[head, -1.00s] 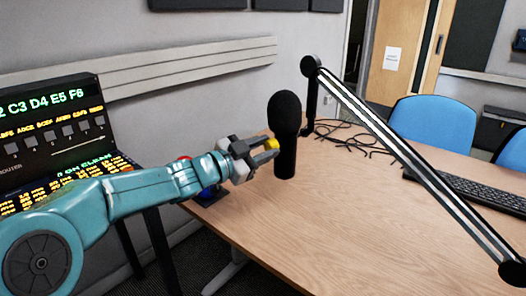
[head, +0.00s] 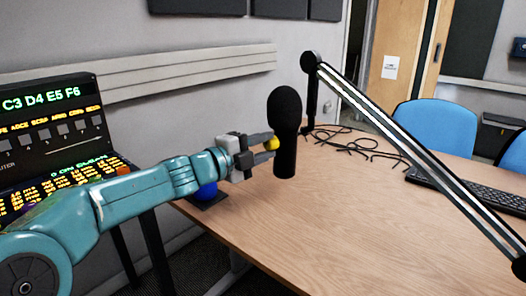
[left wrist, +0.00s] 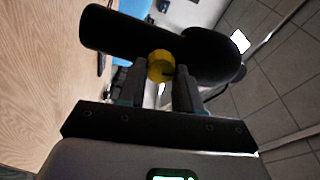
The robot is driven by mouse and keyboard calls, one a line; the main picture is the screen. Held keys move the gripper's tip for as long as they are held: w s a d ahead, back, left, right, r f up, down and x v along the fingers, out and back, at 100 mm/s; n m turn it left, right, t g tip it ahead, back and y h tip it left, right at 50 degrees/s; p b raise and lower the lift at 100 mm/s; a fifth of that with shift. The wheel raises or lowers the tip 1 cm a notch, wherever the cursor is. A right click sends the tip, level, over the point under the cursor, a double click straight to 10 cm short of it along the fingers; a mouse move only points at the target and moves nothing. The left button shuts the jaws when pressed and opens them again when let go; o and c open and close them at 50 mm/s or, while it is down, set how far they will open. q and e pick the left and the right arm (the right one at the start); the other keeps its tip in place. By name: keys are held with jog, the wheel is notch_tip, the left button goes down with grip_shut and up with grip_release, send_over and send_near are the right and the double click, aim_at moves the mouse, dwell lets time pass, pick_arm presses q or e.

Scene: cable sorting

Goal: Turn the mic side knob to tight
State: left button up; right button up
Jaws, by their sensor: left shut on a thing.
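The black microphone (head: 285,118) stands upright above the wooden table in the head view. In the left wrist view the microphone (left wrist: 115,30) lies across the top of the picture. The yellow side knob (head: 273,143) is on the microphone's left side; it also shows in the left wrist view (left wrist: 159,66), with a dark mark on its face. My left gripper (head: 271,147) is shut on the yellow knob, one finger on either side of it. My right gripper is not in view.
A striped boom arm (head: 400,145) slants across the right side. Black cables (head: 350,145) and a keyboard (head: 465,190) lie on the wooden table (head: 340,225). A lit console (head: 50,130) stands at left.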

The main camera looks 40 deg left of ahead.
pick_arm(q)
jog(key=shift+f+m+b, duration=0.1)
jog(key=shift+m+b, duration=0.25)
jog(key=shift+m, duration=0.45)
jog(key=o, duration=1)
jog(key=shift+o, duration=0.2)
jog(key=p+v, duration=0.1)
jog(key=v, duration=1.5)
jog(key=shift+m, duration=0.3)
jog(key=shift+s+a, duration=0.1)
jog(key=shift+s, duration=0.05)
